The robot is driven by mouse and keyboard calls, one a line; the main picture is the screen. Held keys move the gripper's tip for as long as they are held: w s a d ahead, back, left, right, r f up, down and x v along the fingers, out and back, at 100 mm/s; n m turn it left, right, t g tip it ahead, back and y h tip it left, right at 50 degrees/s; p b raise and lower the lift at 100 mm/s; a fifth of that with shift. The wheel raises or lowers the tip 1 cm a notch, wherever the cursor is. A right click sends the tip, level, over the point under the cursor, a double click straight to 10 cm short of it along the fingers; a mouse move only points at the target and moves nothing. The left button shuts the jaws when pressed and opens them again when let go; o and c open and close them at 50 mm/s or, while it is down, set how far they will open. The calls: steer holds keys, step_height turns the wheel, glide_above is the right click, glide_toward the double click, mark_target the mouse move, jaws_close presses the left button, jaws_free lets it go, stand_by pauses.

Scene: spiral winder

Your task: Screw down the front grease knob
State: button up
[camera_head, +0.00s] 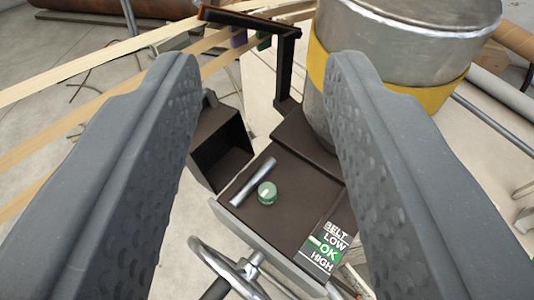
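A small round green knob (267,192) stands on a dark brown panel (290,185) near the middle of the view. I cannot tell whether it is the front grease knob. My gripper (262,75) is open, its two dark grey dimpled fingers wide apart on the left and right. The knob lies beyond and below the fingers, in the gap between them. Nothing is between the fingers or touching them.
A metal bar (253,182) lies left of the knob. A belt gauge label (326,246) is on the panel's right. A handwheel (228,262) is below, an open dark box (222,150) left, a large metal drum (405,45) behind right, wooden strips (75,68) upper left.

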steer(key=shift+w, duration=0.15)
steer(key=o, duration=0.3)
steer(key=shift+d+r, duration=0.1)
steer(key=n+g+y+p, duration=0.2)
steer(key=n+g+p, duration=0.55)
steer(key=p, duration=0.55)
glide_above(268, 191)
steer(key=d, duration=0.1)
step_height(268, 191, down, 11)
steer(key=f+n+g+y+p, duration=0.1)
steer(key=f+n+g+p, duration=0.1)
steer(key=f, duration=0.6)
steer(key=f+n+g+p, duration=0.3)
steer(key=f+n+p, duration=0.1)
steer(key=f+p, duration=0.3)
steer(key=f+n+g+y+p, duration=0.1)
steer(key=f+n+p, duration=0.3)
steer(key=f, duration=0.4)
steer(key=shift+a+f+g+y, duration=0.3)
steer(key=shift+g, duration=0.55)
steer(key=c, duration=1)
steer(key=shift+o, duration=0.2)
steer(key=shift+a, duration=0.15)
